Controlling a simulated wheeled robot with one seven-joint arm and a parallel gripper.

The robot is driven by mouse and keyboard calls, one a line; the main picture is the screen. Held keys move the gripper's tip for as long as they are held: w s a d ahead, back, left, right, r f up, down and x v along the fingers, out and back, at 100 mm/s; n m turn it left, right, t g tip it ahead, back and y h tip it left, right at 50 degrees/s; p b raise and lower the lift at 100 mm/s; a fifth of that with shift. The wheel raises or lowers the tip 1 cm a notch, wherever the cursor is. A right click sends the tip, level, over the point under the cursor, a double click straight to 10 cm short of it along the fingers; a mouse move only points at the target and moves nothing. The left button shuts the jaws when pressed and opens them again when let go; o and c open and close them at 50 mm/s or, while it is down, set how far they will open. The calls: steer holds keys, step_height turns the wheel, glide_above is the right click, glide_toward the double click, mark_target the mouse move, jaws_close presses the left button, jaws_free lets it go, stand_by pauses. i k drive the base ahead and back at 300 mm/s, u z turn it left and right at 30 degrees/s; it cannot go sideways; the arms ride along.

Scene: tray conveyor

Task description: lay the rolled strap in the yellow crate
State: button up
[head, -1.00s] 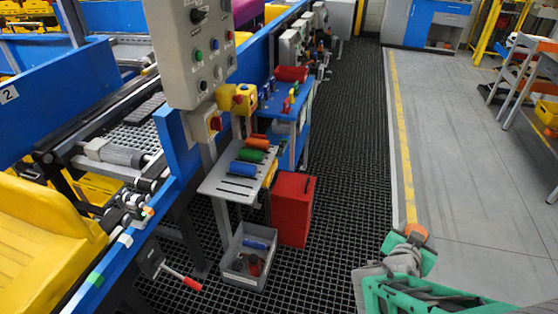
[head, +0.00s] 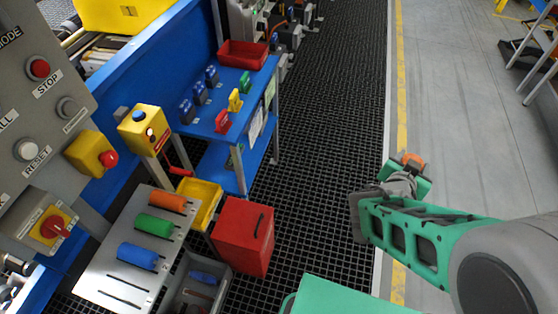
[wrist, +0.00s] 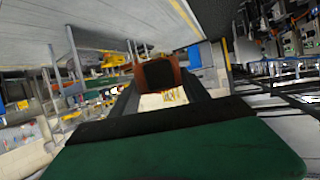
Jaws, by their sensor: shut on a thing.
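My gripper (head: 404,176) is at the right of the head view, above the floor near the yellow line. It is shut on an orange roll with a dark middle, which looks like the rolled strap (head: 411,158); the fingers partly hide it. In the wrist view the rolled strap (wrist: 158,73) sits between the fingertips (wrist: 157,86). A yellow crate (head: 110,14) is at the top left on the conveyor, cut off by the picture edge. A smaller yellow bin (head: 207,190) stands by the grey shelf. Both are far from my gripper.
A grey slotted shelf (head: 118,268) holds orange, green and blue rolls. A red box (head: 243,236) and a grey bin (head: 172,300) stand beside it. A blue table (head: 205,122) with a red tray (head: 242,54) is behind. A control panel (head: 35,115) is at left. The dark mat (head: 325,150) is clear.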

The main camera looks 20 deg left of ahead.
mark_target(198, 198)
steer(key=i, duration=1.9)
steer(key=u, duration=5.25)
steer(key=i, duration=0.5)
